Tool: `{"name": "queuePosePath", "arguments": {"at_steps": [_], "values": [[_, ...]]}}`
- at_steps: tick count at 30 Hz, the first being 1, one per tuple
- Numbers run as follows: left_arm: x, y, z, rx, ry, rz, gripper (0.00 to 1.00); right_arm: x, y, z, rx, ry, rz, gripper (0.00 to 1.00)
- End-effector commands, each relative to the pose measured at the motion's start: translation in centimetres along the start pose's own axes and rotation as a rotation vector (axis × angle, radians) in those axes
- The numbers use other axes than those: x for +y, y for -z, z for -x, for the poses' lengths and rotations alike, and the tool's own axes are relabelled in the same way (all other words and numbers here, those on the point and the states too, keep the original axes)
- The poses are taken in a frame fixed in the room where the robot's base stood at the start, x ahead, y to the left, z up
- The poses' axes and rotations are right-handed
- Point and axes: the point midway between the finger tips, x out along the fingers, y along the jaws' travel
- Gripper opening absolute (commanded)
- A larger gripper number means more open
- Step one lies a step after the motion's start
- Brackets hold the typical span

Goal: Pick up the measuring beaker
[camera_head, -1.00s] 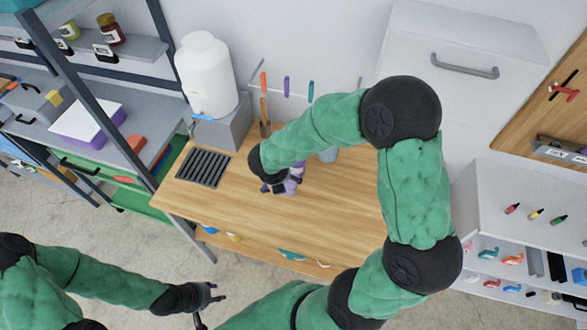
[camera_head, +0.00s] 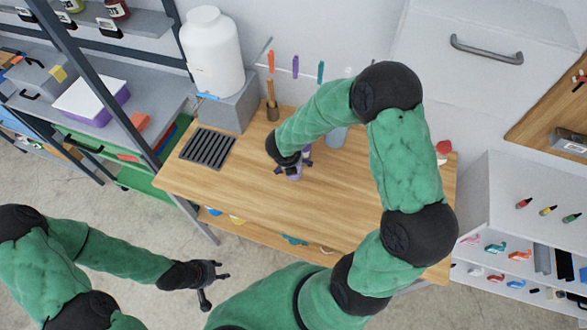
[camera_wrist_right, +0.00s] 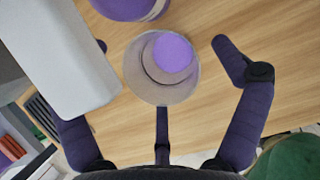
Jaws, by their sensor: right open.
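A round, open, greyish see-through vessel with purple inside (camera_wrist_right: 160,85), which looks like the measuring beaker, stands on the wooden table in the right wrist view. My right gripper (camera_wrist_right: 163,72) is open with its dark fingers spread around the vessel, not visibly closed on it. In the head view my right gripper (camera_head: 294,166) is over the middle of the table, above a small purple shape, and hides most of what is under it. My left gripper (camera_head: 212,280) is open and empty, low in front of the table.
A greyish glass-like vessel (camera_head: 336,137) stands behind my right arm. A black rack (camera_head: 208,149), a white tank (camera_head: 211,55) and a brush pot (camera_head: 272,112) are at the back left of the table (camera_head: 215,190). A purple round object (camera_wrist_right: 130,6) is near the vessel.

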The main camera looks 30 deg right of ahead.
Motion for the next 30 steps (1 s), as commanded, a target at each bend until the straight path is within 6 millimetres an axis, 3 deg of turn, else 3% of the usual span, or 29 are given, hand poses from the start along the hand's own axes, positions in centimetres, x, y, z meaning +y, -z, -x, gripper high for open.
{"name": "queuePosePath", "arguments": {"at_steps": [3, 11, 12, 17, 18, 20, 21, 30], "values": [[-0.11, 0.02, -0.31, 0.000, 0.000, 0.000, 0.40, -0.05, 0.00, -1.21, 0.000, 0.001, -0.001, 0.97], [-0.10, 0.02, -0.29, 0.000, 0.000, 0.000, 0.40, 0.01, -0.07, -1.41, -0.001, 0.000, 0.000, 0.97], [-0.10, 0.02, -0.29, 0.000, 0.000, 0.000, 0.40, 0.01, -0.07, -1.40, -0.001, 0.000, 0.000, 0.94], [-0.10, 0.02, -0.29, 0.000, 0.000, 0.000, 0.40, 0.00, -0.05, -1.40, -0.001, 0.000, 0.000, 0.49], [-0.10, 0.02, -0.29, 0.000, 0.000, 0.000, 0.40, 0.00, -0.05, -1.40, -0.001, 0.000, 0.000, 0.44], [-0.10, 0.02, -0.29, 0.000, 0.000, 0.000, 0.40, -0.01, -0.04, -1.40, -0.001, 0.000, 0.000, 0.44], [-0.10, 0.02, -0.29, 0.000, 0.000, 0.000, 0.40, 0.00, -0.05, -1.40, -0.001, 0.000, 0.000, 0.39], [-0.07, 0.01, -0.20, 0.000, 0.000, 0.000, 0.40, 0.00, -0.16, -1.13, -0.001, 0.000, -0.001, 0.39]]}}
